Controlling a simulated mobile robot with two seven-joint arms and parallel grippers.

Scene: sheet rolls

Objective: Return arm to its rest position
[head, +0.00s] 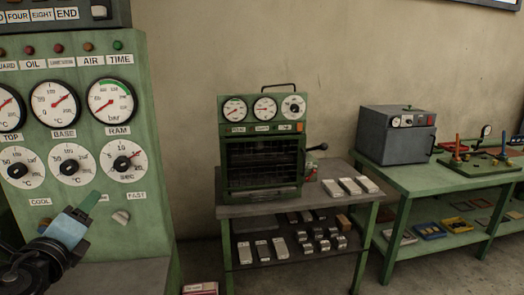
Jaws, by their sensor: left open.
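My left arm comes in at the lower left of the head view. A small light lever or knob (121,217) is just right of the gripper, between the COOL and FAST labels. My right gripper does not show.
A green oven-like unit (235,150) with three gauges stands on a grey-topped bench (240,210), with metal blocks on the bench and its shelf. A grey box oven (385,148) stands on a green table (415,178) at right. Open floor lies between the benches.

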